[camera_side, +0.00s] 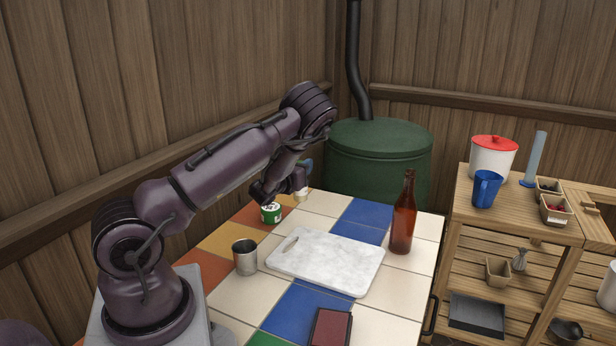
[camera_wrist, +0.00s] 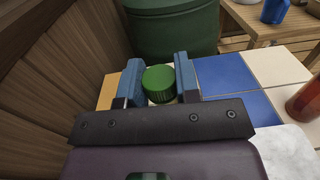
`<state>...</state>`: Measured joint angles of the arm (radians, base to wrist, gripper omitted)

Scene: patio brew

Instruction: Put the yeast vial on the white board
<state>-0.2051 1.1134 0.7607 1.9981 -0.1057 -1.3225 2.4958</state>
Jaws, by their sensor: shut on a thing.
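The yeast vial has a ribbed green cap (camera_wrist: 158,84), which shows between the blue fingers of my gripper (camera_wrist: 159,68) in the wrist view. My gripper is shut on the vial. In the side view my gripper (camera_side: 304,178) is low over the table's far left corner, with a small pale body, apparently the vial (camera_side: 301,196), beneath it. Whether the vial touches the tiles is unclear. The white marbled board (camera_side: 325,262) lies flat and bare mid-table, nearer the side camera than my gripper. Its edge shows at the lower right of the wrist view (camera_wrist: 288,145).
A green-and-white can (camera_side: 271,213) and a metal cup (camera_side: 245,257) stand left of the board. A brown bottle (camera_side: 403,215) stands at its right, and a dark red block (camera_side: 331,327) lies in front. A green tank (camera_side: 380,160) is behind the table.

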